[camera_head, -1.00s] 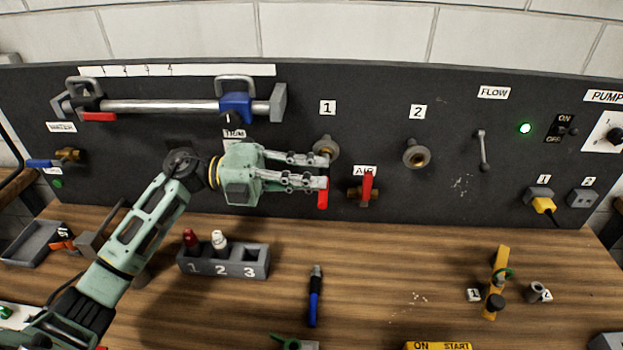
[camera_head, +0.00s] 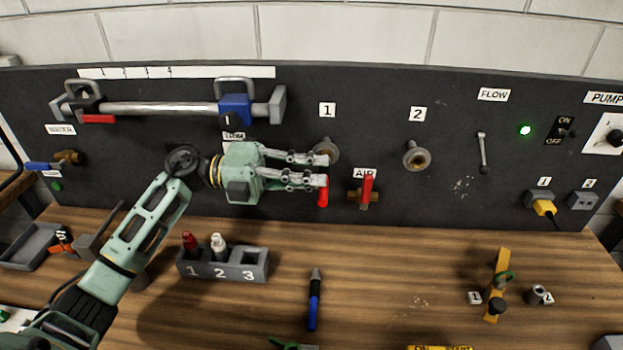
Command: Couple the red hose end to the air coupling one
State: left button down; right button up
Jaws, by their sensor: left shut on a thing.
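My left gripper (camera_head: 322,171) is in front of the black panel, its fingers pointing right. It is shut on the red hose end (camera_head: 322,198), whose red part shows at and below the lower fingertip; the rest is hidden. Air coupling one (camera_head: 329,145), a round metal fitting under the label "1", is right behind the upper fingertip and partly covered by it. I cannot tell whether the hose end touches the coupling. Air coupling two (camera_head: 416,158) sits to the right, bare and open. My right gripper is not in view.
The red-handled air valve (camera_head: 367,188) is close to the right of my fingertips. A clamp bar (camera_head: 160,107) runs above my arm. A grey holder (camera_head: 222,268) with red and white items and a blue pen (camera_head: 314,300) are on the wooden bench (camera_head: 400,265).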

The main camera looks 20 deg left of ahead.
pick_arm(q)
jog(key=shift+w+a, duration=0.15)
jog(key=shift+w, duration=0.1)
jog(key=c, duration=1.6)
grip_release()
jog(key=shift+w, duration=0.1)
jog(key=shift+o, duration=0.2)
jog(key=shift+o, duration=1.4)
jog(key=b+v, duration=0.3)
jog(key=v, duration=0.4)
